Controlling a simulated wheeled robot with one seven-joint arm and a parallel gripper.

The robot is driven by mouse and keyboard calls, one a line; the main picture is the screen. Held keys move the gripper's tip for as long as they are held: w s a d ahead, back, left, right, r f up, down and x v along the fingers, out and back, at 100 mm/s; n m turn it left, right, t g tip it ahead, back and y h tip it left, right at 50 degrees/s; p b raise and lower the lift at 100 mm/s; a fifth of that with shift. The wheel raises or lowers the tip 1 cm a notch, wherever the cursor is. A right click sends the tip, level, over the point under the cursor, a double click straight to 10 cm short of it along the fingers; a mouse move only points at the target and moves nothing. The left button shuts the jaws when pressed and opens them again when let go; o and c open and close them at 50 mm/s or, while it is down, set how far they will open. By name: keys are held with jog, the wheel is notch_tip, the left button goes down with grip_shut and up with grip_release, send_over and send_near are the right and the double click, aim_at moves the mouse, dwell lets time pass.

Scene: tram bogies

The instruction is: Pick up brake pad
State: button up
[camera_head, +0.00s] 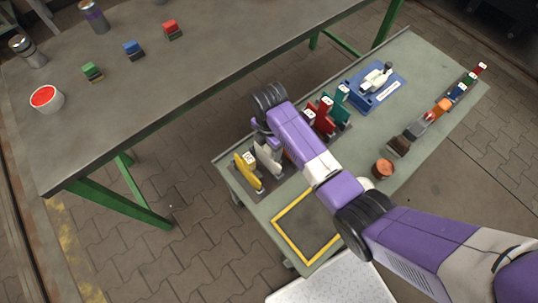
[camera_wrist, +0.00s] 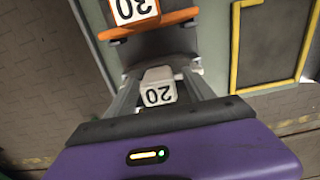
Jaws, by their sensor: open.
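A row of upright pieces with numbered white blocks stands on the grey-green cart (camera_head: 404,60); I cannot tell for certain which is the brake pad. A yellow-orange piece (camera_head: 246,172) is at the row's left end; it also shows in the wrist view with a block marked 30 (camera_wrist: 135,10). Beside it is a white-grey piece (camera_head: 268,158), whose block marked 20 (camera_wrist: 158,93) shows in the wrist view. My gripper (camera_wrist: 162,82) is open, its fingers on either side of that block with gaps visible. Red (camera_head: 324,116) and teal (camera_head: 341,100) pieces stand farther along, partly hidden by my arm.
A yellow-framed area (camera_head: 284,225) on the cart is bare. A copper cylinder (camera_head: 382,168), a row of small blocks (camera_head: 440,108) and a blue fixture (camera_head: 376,88) share the cart. The grey bench (camera_head: 190,75) behind holds cans, small blocks and a red-topped cup (camera_head: 46,98).

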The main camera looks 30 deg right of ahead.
jog(key=shift+f, duration=0.15)
grip_shut()
dwell(0.4)
